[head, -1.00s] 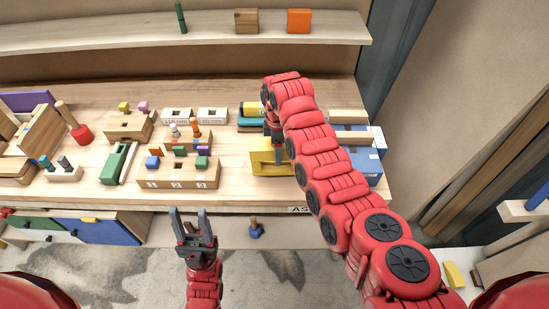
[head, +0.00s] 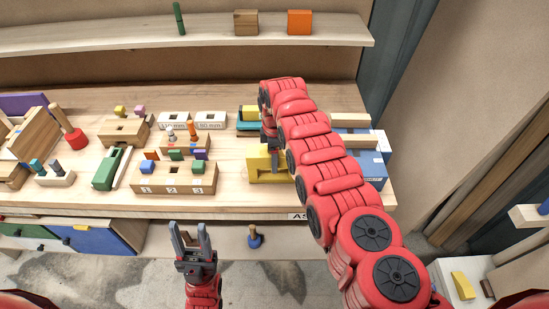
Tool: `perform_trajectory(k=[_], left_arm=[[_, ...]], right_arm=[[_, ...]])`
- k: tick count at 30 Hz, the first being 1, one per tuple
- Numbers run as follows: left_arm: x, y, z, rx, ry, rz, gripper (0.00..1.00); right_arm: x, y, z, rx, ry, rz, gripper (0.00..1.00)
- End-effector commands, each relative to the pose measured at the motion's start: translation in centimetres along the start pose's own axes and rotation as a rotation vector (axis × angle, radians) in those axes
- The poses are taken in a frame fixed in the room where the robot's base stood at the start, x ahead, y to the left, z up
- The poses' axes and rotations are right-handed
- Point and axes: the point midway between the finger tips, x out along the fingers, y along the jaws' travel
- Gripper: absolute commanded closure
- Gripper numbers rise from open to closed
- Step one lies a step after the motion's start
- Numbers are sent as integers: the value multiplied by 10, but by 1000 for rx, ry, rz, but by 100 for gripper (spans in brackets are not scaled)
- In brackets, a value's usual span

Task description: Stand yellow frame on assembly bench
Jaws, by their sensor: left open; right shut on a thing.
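The yellow frame (head: 259,167) stands at the right part of the assembly bench (head: 240,200), near its front edge. My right arm reaches over the bench from the lower right. My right gripper (head: 271,145) points down at the frame's top and is shut on it; the arm hides part of the frame and most of the fingers. I cannot tell whether the frame's underside fully touches the bench top. My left gripper (head: 190,238) is open and empty, in front of the bench over the grey floor.
A wooden block numbered 1, 2, 3 (head: 172,190) holds coloured pieces left of the frame. A teal and yellow piece (head: 250,117) lies behind the frame. Blue and wooden blocks (head: 362,150) stand to its right. A green block (head: 108,168) lies farther left.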

Motion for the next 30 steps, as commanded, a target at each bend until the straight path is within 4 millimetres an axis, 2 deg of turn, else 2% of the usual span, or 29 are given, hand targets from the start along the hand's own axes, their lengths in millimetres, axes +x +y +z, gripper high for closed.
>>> perform_trajectory(k=[7, 8, 12, 23, 29, 30], left_arm=[[-4, 0, 1, 0, 0, 0, 50], [-2, 0, 0, 0, 0, 0, 50], [-2, 0, 0, 0, 0, 0, 50], [3, 0, 0, 0, 0, 0, 50], [17, -1, -3, 0, 0, 0, 50], [13, -1, -2, 0, 0, 0, 50]], right_arm=[[3, 1, 0, 0, 0, 2, 100], [1, 0, 0, 0, 0, 2, 25], [1, 0, 0, 0, 0, 2, 0], [-6, 1, 0, 0, 0, 3, 0], [-33, 2, 0, 0, 1, 7, 0], [-37, 2, 0, 0, 2, 8, 0]])
